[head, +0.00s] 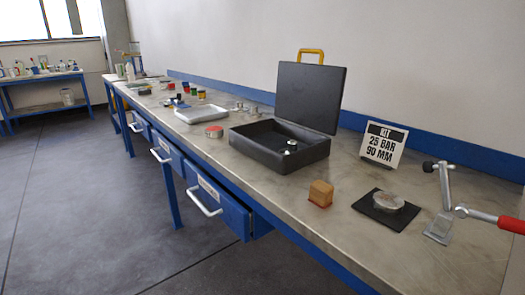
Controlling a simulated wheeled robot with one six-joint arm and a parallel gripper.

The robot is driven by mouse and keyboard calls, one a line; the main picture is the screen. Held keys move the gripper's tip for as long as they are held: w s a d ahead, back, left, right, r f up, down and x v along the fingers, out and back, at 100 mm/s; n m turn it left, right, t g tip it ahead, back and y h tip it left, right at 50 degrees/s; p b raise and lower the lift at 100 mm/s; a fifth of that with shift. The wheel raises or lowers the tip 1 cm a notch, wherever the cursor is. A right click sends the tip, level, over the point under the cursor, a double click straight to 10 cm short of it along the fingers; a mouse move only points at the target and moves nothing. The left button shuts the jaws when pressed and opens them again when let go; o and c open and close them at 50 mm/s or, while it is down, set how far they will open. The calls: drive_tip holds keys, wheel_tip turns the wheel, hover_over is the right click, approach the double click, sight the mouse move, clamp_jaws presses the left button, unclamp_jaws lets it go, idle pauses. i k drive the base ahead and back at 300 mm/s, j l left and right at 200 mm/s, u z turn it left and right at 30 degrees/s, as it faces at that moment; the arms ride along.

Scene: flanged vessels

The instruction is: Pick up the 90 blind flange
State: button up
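A round grey metal disc (390,200) lies flat on a square black mat (369,209) at the right of the bench. It looks like a blind flange, but no size marking on it can be read. A sign (384,143) behind it reads "ALT 25 BAR 90 MM". Small metal parts (291,146) sit inside the open black case (262,155); whether one is a flange cannot be told. My gripper is not in view.
A wooden block (320,194) stands left of the mat. A jointed metal stand (447,190) and a red-handled bar (511,224) are right of it. A grey tray (201,113) and a red-topped tin (214,131) lie farther left. Drawers (218,199) jut out at the bench front.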

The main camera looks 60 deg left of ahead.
sight(293, 145)
drive_tip(key=j+u, duration=0.1)
drive_tip(key=u, duration=0.8)
drive_tip(key=j+u, duration=0.15)
drive_tip(key=u, duration=0.3)
drive_tip(key=j+u, duration=0.1)
drive_tip(key=u, duration=0.4)
